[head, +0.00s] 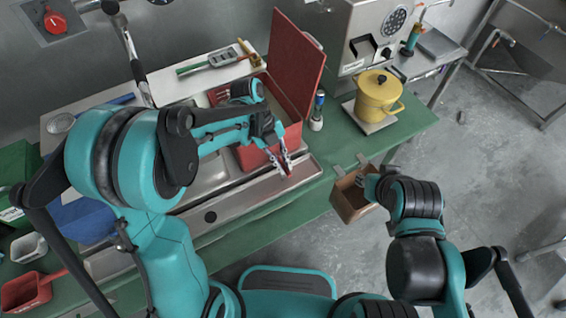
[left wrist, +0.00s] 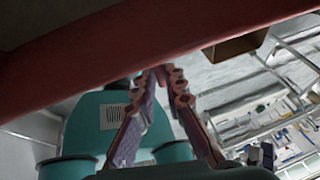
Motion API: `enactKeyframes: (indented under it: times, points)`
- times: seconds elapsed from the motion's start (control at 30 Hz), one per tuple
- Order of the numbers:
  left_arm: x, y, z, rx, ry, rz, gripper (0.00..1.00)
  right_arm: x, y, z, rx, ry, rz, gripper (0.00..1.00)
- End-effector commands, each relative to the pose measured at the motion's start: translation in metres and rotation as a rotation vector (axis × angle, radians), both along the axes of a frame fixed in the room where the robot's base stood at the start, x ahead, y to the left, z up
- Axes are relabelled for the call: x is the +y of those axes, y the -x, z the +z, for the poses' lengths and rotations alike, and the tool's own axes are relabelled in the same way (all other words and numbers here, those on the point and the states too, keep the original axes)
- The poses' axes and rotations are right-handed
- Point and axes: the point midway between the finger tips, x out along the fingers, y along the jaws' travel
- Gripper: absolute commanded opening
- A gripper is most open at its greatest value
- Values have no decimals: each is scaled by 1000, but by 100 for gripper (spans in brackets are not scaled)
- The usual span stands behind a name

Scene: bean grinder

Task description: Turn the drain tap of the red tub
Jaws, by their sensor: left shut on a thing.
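The red tub (head: 251,157) stands open on the counter, its red lid (head: 297,60) raised at the back right. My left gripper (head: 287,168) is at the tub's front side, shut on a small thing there. That thing seems to be the drain tap, mostly hidden between the fingers. In the left wrist view the gripper's fingers (left wrist: 165,72) come together just under a dark red edge of the tub (left wrist: 120,62). My right gripper (head: 374,184) is at the right side of a brown box, its fingers mostly hidden.
The brown box (head: 350,200) is at the green table's (head: 318,200) front edge. A yellow pot (head: 378,95) stands at the back right, near a steel machine (head: 362,35). A small bottle (head: 317,112) stands right of the tub. A metal drain strip (head: 230,207) runs in front.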

Motion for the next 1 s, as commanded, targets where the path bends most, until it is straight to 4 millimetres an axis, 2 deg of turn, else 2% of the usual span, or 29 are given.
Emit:
enactKeyframes:
  times: [0.33,0.37,0.4,0.73,0.87,1.0]
  points:
    - [0,0,0,1,0,-1,0,0,0,0,0,0,0,31]
    - [0,0,0,1,0,-1,16,0,0,0,0,0,0,31]
    - [0,0,0,1,0,-1,20,0,0,0,0,0,0,31]
    - [1,-1,3,1,0,-1,20,0,0,0,0,0,0,31]
    - [7,-4,17,2,0,2,20,0,0,0,0,0,0,31]
    - [18,-10,44,2,-1,1,20,0,0,0,0,0,0,31]
